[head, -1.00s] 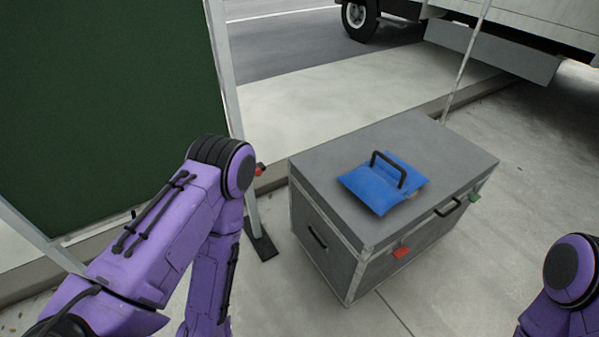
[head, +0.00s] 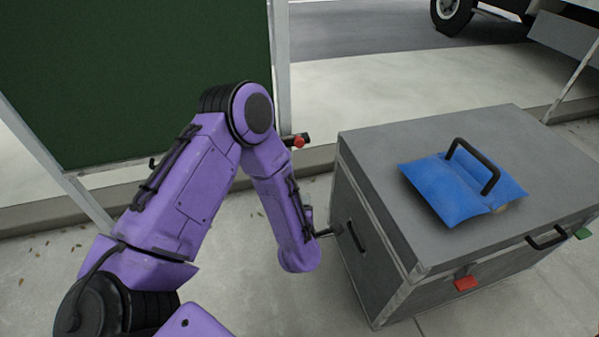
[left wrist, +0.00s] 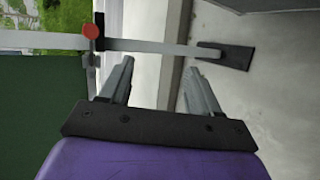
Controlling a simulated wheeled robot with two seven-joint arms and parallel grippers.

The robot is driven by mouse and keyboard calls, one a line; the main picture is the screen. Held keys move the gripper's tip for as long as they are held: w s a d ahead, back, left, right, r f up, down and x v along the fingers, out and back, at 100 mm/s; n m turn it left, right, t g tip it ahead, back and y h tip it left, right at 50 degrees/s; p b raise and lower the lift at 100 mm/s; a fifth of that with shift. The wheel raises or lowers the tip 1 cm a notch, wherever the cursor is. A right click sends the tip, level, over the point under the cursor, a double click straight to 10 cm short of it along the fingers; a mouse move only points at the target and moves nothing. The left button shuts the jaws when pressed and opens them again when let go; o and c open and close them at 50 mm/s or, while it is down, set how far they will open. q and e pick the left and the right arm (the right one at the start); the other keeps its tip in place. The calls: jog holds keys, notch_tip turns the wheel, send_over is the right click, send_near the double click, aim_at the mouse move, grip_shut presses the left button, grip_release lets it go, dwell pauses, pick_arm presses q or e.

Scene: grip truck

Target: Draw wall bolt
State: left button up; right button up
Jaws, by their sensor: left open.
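A red knob (head: 299,141) with a short dark bolt piece sits on the pale upright post (head: 280,80) at the right edge of the green wall panel (head: 140,70). My right gripper is not in view.
A grey case (head: 390,150) stands close to the right of my left forearm. A blue pouch (head: 462,188) with a black handle lies on it; red (head: 466,283) and green (head: 583,234) tabs are on its front. The post's dark foot (left wrist: 226,57) lies on the pavement.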

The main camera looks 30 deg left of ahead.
pick_arm(q)
jog(key=w+a+f+n+t+y+b, duration=0.1)
jog(key=w+a+f+n+y+b, duration=0.1)
jog(key=w+n+b, duration=0.3)
jog(key=n+y+b, duration=0.5)
jog(key=n+b, duration=0.1)
jog(key=n, duration=1)
send_near(300, 144)
jog(key=shift+g+y, duration=0.3)
jog(key=shift+g, duration=0.1)
jog(key=b+x, duration=0.2)
jog(key=x, duration=0.7)
jog(key=shift+w, duration=0.45)
jog(key=shift+r, duration=0.1)
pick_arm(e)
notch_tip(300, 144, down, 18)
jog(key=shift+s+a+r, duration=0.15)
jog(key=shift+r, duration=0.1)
pick_arm(q)
jog(key=shift+c, duration=0.3)
